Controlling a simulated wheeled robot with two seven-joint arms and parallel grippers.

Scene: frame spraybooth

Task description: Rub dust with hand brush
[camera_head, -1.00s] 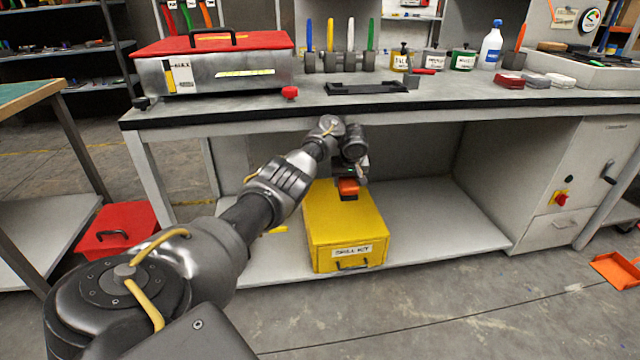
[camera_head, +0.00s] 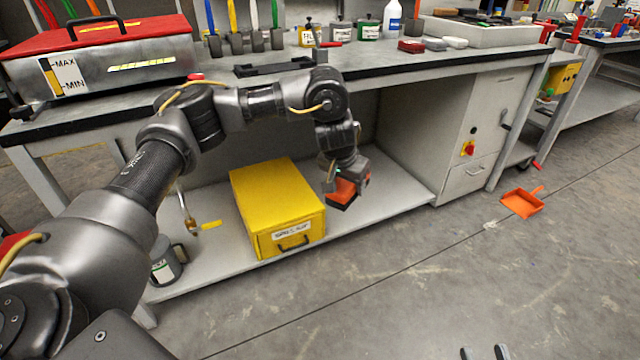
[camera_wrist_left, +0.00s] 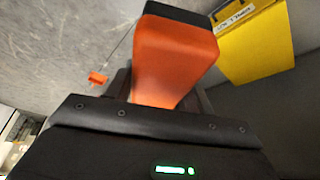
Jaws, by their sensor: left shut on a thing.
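My left gripper (camera_head: 349,178) is shut on an orange hand brush (camera_head: 342,192) with a dark underside. It holds the brush in the air, in front of the bench's lower shelf and right of the yellow box. The brush fills the middle of the left wrist view (camera_wrist_left: 175,65). A small pale patch (camera_head: 490,225), perhaps dust, lies on the floor near an orange dustpan (camera_head: 522,203). The dustpan shows small in the left wrist view (camera_wrist_left: 97,77). My right gripper (camera_head: 485,353) shows only its two fingertips, apart with nothing between them, at the bottom edge.
The yellow box (camera_head: 275,205) stands on the bench's lower shelf (camera_head: 385,200). A grey cabinet (camera_head: 485,130) closes the right side. The floor (camera_head: 420,290) in front is open.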

